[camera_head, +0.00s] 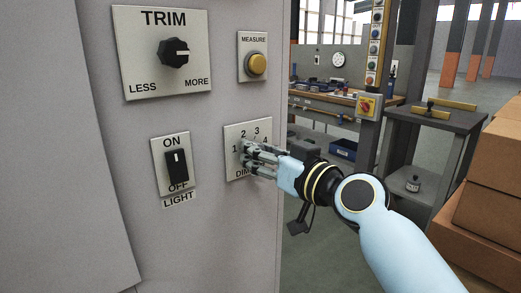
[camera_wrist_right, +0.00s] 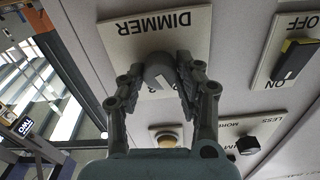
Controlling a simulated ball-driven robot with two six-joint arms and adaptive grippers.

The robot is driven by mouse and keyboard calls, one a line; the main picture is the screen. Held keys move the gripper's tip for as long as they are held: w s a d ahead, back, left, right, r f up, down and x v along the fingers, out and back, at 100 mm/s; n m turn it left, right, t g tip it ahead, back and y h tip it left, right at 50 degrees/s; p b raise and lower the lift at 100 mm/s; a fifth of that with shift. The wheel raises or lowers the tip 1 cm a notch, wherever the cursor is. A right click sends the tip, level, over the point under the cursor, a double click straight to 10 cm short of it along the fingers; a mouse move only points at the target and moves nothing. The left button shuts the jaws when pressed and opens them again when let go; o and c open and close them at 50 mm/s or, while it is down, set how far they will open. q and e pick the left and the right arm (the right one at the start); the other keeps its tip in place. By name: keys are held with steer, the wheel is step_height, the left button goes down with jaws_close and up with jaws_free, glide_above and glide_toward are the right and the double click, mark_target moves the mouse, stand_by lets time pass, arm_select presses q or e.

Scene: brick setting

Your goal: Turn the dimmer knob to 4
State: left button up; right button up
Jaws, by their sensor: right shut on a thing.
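The dimmer plate (camera_head: 233,132) is a pale panel on the grey cabinet front in the head view, with the numbers 1 to 4 showing along its upper part. My right gripper (camera_head: 249,152) reaches it from the right and covers the knob there. In the right wrist view the plate (camera_wrist_right: 117,41) appears upside down. The round grey dimmer knob (camera_wrist_right: 157,68) sits between the two fingers of my right gripper (camera_wrist_right: 160,72), which is shut on it. A white mark shows on the knob, but I cannot tell which number it points to. My left gripper is not in view.
A TRIM knob (camera_head: 174,53), a yellow MEASURE button (camera_head: 256,65) and a black LIGHT switch (camera_head: 177,167) are on the same cabinet. A workbench, a dark side table (camera_head: 432,119) and cardboard boxes (camera_head: 485,205) stand at the right.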

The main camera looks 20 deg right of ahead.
steer(key=m+p, duration=0.3)
steer(key=m, duration=0.6)
steer(key=m+p, duration=0.3)
steer(key=m, duration=0.7)
steer(key=shift+f+m, duration=0.2)
steer(key=shift+m, duration=0.1)
stand_by(0.4)
steer(key=o, duration=1.2)
steer(key=shift+d, duration=0.1)
steer(key=shift+c, duration=0.2)
